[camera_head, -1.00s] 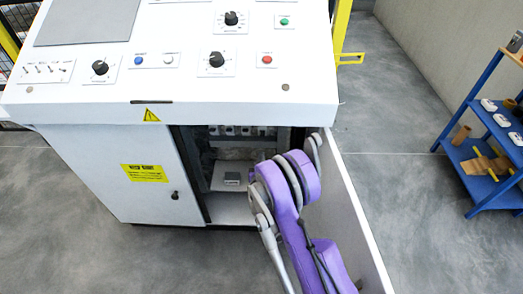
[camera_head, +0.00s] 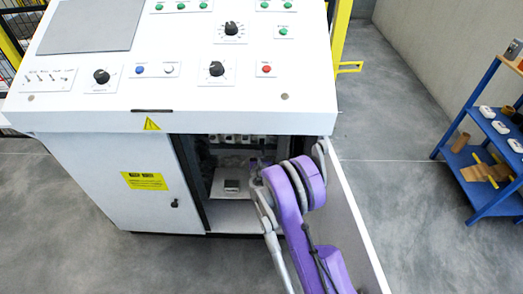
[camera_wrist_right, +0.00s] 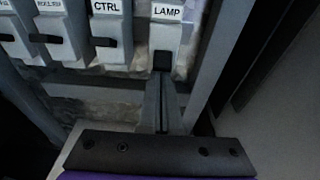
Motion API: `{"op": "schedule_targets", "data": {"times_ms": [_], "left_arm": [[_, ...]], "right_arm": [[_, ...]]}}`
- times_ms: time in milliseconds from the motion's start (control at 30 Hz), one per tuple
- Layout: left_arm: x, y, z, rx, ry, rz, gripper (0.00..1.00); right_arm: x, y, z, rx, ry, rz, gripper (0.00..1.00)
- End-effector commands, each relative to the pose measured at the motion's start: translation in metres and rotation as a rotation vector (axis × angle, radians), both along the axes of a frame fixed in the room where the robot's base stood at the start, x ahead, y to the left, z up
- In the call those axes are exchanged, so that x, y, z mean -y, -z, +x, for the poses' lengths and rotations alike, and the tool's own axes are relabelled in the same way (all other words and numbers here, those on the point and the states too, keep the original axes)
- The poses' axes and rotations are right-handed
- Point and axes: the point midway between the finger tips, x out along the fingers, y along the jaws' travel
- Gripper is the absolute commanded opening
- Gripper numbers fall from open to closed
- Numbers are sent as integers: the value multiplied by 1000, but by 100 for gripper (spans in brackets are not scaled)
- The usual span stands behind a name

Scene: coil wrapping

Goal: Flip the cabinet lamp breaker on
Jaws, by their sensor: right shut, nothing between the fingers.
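The lamp breaker (camera_wrist_right: 165,42), a pale block labelled LAMP, is at the right end of a breaker row in the right wrist view. Its black lever (camera_wrist_right: 163,62) sits lower than the levers of the neighbouring breakers. My right gripper (camera_wrist_right: 164,82) is shut and empty, its fingertips just below that lever; I cannot tell whether they touch it. In the head view, my right arm reaches into the open cabinet (camera_head: 105,190), where the breaker row (camera_head: 235,138) shows partly under the console edge. The lamp breaker is hidden there. My left gripper is not in view.
The CTRL breaker (camera_wrist_right: 110,35) stands left of the lamp breaker. The open cabinet door (camera_head: 355,215) is right of my arm. A blue shelf (camera_head: 480,150) stands far right, with clear floor between.

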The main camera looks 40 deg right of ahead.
Motion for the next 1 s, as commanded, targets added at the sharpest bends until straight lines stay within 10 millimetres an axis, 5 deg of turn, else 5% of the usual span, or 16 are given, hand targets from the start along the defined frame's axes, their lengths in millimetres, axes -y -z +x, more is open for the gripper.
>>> {"op": "schedule_targets", "data": {"times_ms": [1000], "left_arm": [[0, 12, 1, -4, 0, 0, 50]], "right_arm": [[-2, -4, -2, -87, 0, 74, 0]]}}
